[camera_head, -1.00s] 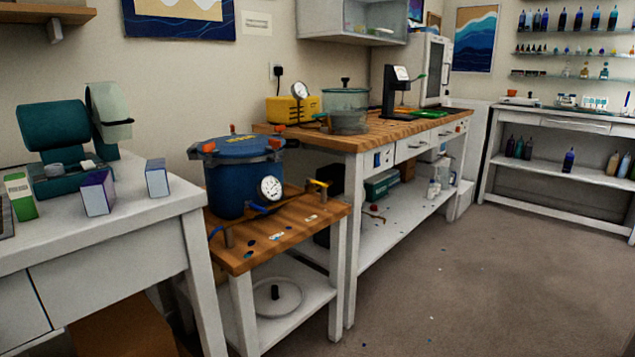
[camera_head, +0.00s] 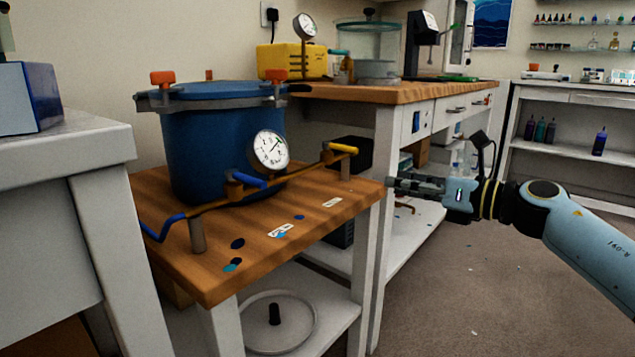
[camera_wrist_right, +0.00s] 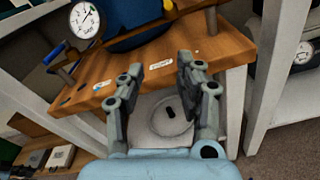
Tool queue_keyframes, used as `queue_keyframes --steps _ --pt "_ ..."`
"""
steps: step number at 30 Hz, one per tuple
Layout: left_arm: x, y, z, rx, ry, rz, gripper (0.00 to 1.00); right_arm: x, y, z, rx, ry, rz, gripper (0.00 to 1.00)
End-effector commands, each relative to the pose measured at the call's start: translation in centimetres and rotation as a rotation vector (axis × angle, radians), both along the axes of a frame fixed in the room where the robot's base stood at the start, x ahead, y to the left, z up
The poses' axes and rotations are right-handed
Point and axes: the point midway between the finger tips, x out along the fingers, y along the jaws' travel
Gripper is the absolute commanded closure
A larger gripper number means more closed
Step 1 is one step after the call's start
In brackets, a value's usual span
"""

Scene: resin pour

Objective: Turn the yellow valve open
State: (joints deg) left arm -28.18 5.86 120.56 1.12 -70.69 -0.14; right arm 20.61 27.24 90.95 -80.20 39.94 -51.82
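The yellow valve handle (camera_head: 342,148) sits at the right end of a brass pipe (camera_head: 300,166) in front of the blue pressure pot (camera_head: 222,150), above a small wooden-topped bench. My right gripper (camera_head: 390,188) is at the right of the bench corner, lower in the picture than the valve and apart from it. In the right wrist view its two fingers (camera_wrist_right: 160,68) are spread with nothing between them. That view shows the bench top, part of the pot (camera_wrist_right: 130,20) and the gauge (camera_wrist_right: 85,20); I cannot make out the yellow handle there. My left gripper is not in view.
A blue handle (camera_head: 250,180) is on the same pipe below the dial gauge (camera_head: 270,149). A white table (camera_head: 70,150) stands at the left. A longer workbench (camera_head: 400,93) stands behind.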

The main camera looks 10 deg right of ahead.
Motion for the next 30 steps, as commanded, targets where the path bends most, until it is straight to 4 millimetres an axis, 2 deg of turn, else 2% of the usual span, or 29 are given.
queue_keyframes --steps 1,4,9,14,24,30 --pt "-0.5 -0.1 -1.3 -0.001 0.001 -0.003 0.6 0.8 -0.3 -0.2 -0.035 -0.036 0.005 0.65" --pt "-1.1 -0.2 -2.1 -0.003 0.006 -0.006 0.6 2.1 -0.8 1.5 -0.06 -0.09 0.006 0.65" --pt "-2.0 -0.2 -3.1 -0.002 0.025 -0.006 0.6 3.3 -1.0 2.7 -0.067 -0.122 0.0 0.65" --pt "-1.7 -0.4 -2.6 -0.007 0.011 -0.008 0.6 4.9 0.2 3.1 -0.061 -0.127 -0.001 0.65" --pt "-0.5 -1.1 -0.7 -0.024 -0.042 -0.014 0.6 10.0 4.3 2.7 -0.06 -0.121 0.0 0.65" --pt "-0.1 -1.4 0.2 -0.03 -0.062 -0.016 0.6 11.4 5.3 2.9 -0.062 -0.121 -0.002 0.65"
